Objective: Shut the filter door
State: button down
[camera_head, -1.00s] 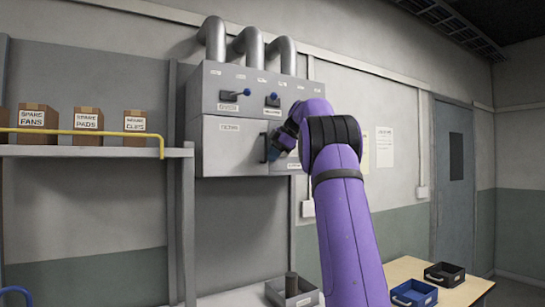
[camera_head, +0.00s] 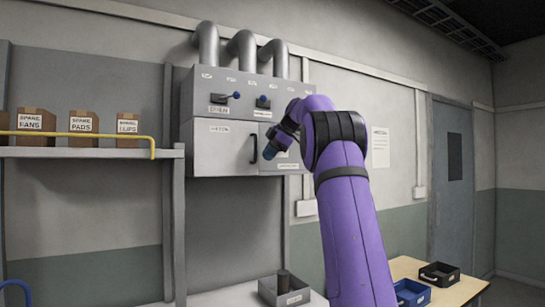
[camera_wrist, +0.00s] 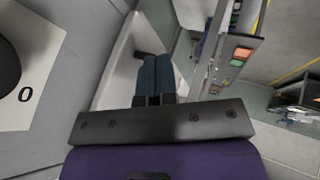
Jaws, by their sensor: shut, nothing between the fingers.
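The filter door (camera_head: 222,157) is the pale lower-left panel of the grey wall cabinet, with a dark upright handle (camera_head: 253,148) near its right edge. I cannot tell whether it is flush or slightly ajar. My gripper (camera_head: 268,153) is just right of the handle, fingers pointing down and left, apart from it in the picture. In the wrist view, my gripper (camera_wrist: 154,58) has its blue fingers together and empty. A pale panel, probably the door (camera_wrist: 116,68), lies left of the fingers, with a dark handle-like part (camera_wrist: 145,56) by their tips.
A shelf (camera_head: 80,153) with boxes and a yellow rail is at left. Trays (camera_head: 411,292) stand on tables below. The wall under the cabinet is clear.

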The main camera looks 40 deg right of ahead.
jog(key=v, duration=0.9)
jog(key=shift+r, duration=0.15)
